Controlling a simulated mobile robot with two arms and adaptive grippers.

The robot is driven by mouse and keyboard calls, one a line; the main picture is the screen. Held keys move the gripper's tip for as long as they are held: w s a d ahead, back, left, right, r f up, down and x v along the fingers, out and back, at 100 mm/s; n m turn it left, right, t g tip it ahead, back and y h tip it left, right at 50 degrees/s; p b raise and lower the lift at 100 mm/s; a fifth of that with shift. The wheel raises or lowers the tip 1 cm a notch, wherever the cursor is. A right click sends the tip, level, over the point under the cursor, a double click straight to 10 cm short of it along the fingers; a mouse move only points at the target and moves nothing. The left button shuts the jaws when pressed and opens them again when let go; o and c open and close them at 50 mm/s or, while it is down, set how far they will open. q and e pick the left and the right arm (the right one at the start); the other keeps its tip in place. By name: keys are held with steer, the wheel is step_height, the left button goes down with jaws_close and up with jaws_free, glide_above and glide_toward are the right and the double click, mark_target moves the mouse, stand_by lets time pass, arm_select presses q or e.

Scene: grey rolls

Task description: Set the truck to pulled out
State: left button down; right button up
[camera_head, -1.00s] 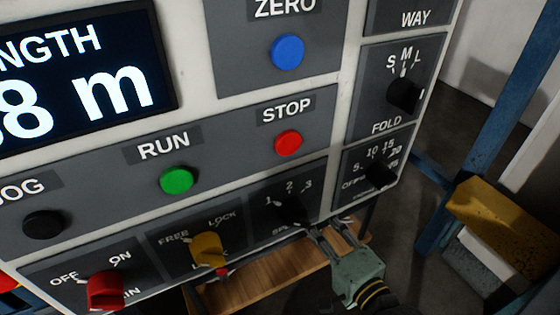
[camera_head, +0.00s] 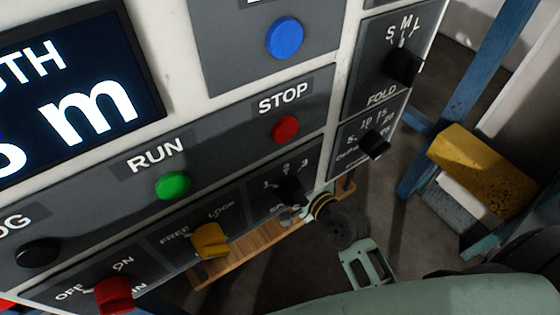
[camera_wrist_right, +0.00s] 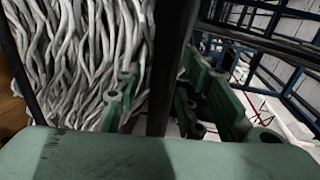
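My right arm comes in from the lower right in the head view. Its gripper is mostly hidden below the lower edge of the control panel (camera_head: 328,68). In the right wrist view the green fingers of my right gripper (camera_wrist_right: 160,95) stand apart, one on each side of a dark upright bar (camera_wrist_right: 170,65). Pale strands show between the left finger and the bar, so the gripper looks open. I cannot tell whether the bar belongs to the truck; no truck is clearly recognisable. My left gripper is not in view.
The panel carries a green RUN button (camera_head: 172,186), a red STOP button (camera_head: 286,129) and several knobs. A wooden board (camera_head: 240,257) lies below it. A yellow block (camera_head: 482,165) stands at the right by a blue post. Grey-white strands (camera_wrist_right: 75,60) fill the wrist view's left.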

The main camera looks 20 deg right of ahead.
jaws_close()
stand_by(0.3)
stand_by(0.3)
